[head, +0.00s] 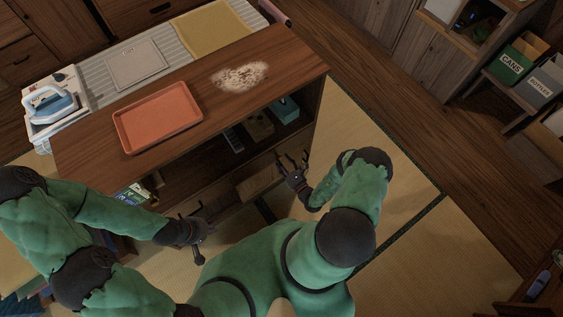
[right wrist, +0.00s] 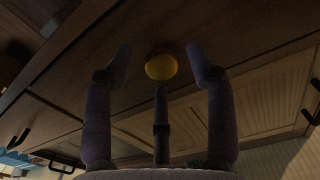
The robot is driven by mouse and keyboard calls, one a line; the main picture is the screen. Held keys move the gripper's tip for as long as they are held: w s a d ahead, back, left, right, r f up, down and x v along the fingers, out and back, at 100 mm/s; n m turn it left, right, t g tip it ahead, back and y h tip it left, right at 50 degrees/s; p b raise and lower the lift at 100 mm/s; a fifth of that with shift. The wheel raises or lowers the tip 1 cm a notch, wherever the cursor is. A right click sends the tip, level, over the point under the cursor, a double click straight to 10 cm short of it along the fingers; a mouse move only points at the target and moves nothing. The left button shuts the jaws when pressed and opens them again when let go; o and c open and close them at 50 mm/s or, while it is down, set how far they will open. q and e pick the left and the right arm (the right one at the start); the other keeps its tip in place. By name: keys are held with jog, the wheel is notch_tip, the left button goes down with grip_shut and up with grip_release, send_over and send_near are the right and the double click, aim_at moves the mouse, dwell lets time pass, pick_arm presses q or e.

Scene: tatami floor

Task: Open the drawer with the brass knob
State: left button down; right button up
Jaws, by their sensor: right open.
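The round brass knob (right wrist: 161,67) shows in the right wrist view on a dark wooden drawer front (right wrist: 240,38). My right gripper (head: 292,160) is open, its fingers spread, beside the front of the wooden counter in the head view. In the right wrist view the knob appears between its two upper fingertips, with the third finger below. I see no contact, and any gap in depth is unclear. The knob cannot be made out in the head view. My left gripper (head: 197,236) hangs low in front of the counter's left part; its finger state is unclear.
An orange tray (head: 158,117) and a spill of pale grains (head: 240,76) are on the counter top (head: 190,88). Paler panels with dark bar handles (right wrist: 309,117) lie below the dark front. Open tatami floor (head: 360,140) lies right of the counter.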

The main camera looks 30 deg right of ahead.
jog(key=shift+w, duration=0.25)
grip_shut()
jog(key=s+d+b, duration=0.1)
jog(key=s, duration=1.7)
jog(key=shift+d, duration=0.3)
jog(key=shift+r, duration=0.1)
grip_release()
